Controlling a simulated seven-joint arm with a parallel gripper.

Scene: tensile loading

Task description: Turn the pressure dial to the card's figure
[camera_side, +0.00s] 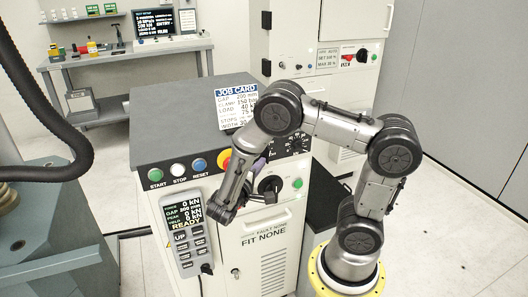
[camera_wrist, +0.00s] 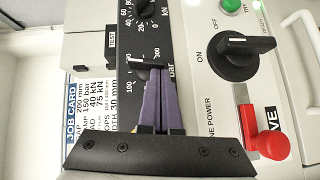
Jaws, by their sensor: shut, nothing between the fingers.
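The job card (camera_side: 237,107) stands on top of the grey cabinet; its clamp line reads 150 bar. It also shows sideways in the wrist view (camera_wrist: 88,112). The pressure dial (camera_wrist: 147,63) is a dark knob with a light edge on a black panel, with bar figures 100, 200 and 300 around it. My gripper (camera_wrist: 157,78) has purple fingers, shut and empty, with tips right at the dial; I cannot tell if they touch it. The fingers cover part of the scale. In the side view my gripper (camera_side: 259,161) is at the black panel, and my arm hides the dial.
Beside the panel are a black on/off knob (camera_wrist: 247,57) and a red valve handle (camera_wrist: 266,145), close to the fingers. Another knob (camera_wrist: 146,8) sits on the same black strip. A pendant (camera_side: 187,232) hangs on the cabinet front, below the start, stop and reset buttons.

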